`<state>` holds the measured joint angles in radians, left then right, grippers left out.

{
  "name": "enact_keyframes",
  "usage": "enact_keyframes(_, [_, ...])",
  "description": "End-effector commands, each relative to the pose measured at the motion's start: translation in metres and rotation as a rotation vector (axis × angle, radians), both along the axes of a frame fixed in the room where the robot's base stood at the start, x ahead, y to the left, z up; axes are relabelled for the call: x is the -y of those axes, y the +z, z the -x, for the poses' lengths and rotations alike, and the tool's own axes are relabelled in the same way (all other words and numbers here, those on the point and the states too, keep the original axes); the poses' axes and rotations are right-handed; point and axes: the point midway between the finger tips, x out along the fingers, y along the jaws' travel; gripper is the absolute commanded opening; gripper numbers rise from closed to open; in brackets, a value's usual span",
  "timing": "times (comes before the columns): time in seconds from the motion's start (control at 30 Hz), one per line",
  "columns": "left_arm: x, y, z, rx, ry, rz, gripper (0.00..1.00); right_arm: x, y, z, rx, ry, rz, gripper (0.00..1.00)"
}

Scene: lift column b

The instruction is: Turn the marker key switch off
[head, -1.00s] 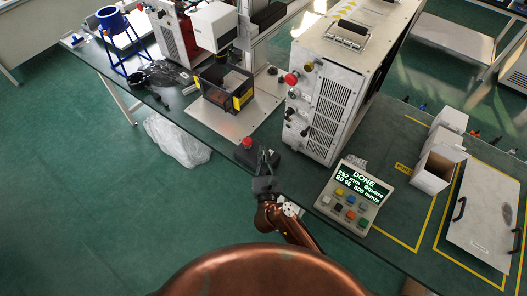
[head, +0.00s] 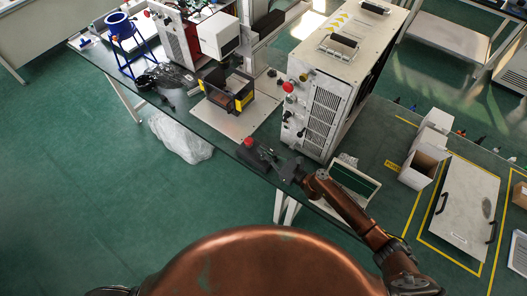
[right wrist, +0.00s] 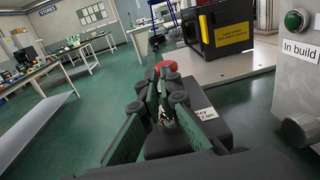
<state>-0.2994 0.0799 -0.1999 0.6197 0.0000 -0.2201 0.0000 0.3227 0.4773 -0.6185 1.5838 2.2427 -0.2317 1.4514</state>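The marker key switch is a dark box (right wrist: 170,140) with a red button (right wrist: 166,66) at its far end and a white label reading "Key" and "on". In the head view its red button (head: 249,143) shows at the table's front edge. My right gripper (head: 284,168) is low over the box. In the right wrist view its fingers (right wrist: 160,100) are close together, and a small brass-coloured key (right wrist: 168,113) shows between them. They look shut on it; the exact contact is partly hidden. The key's angle is hard to read. My left gripper is not in view.
The control pad (head: 352,180) lies right of the switch, partly behind my right arm, its screen without readable text. The tall white cabinet (head: 325,95) stands behind. White boxes (head: 418,168) and a flat handled panel (head: 465,205) lie right.

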Motion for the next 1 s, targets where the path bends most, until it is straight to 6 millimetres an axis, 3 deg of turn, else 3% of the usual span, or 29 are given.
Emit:
enact_keyframes(0.73, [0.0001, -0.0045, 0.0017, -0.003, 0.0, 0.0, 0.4, -0.0004, -0.0001, -0.0002, 0.001, 0.086, 0.0, 0.0])
enact_keyframes(1.0, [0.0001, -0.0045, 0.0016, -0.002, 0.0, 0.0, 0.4, -0.0004, 0.0001, -0.0002, 0.001, 0.085, 0.0, 0.22])
